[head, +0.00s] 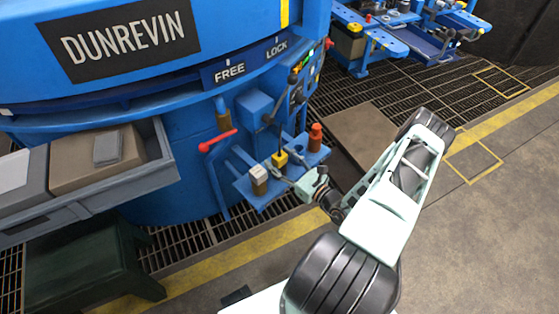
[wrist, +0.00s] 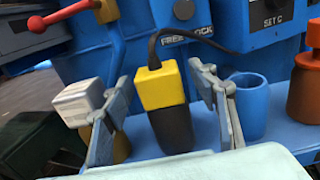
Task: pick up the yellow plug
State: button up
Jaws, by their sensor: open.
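The yellow plug (head: 279,160) stands upright on the small blue shelf (head: 262,198) at the front of the blue furnace. In the wrist view the plug (wrist: 161,88) has a yellow upper part, a dark lower body and a black cable leaving its top. My gripper (head: 285,177) is at the shelf, beside the plug. In the wrist view my gripper (wrist: 160,95) is open, with one finger on each side of the plug. Gaps show between the plug and both fingers. The finger pads' full reach past the plug cannot be seen.
A grey-topped brass piece (wrist: 85,100) stands close left of the left finger. A blue cup (wrist: 248,105) is right of the right finger, and an orange-brown bottle-shaped piece (wrist: 304,88) is farther right. A red-handled lever (head: 218,141) sticks out left of the shelf.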

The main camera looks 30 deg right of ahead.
jog(key=shift+w, duration=0.2)
jog(key=shift+c, duration=0.6)
jog(key=c, duration=1.2)
jog(key=shift+r, duration=0.1)
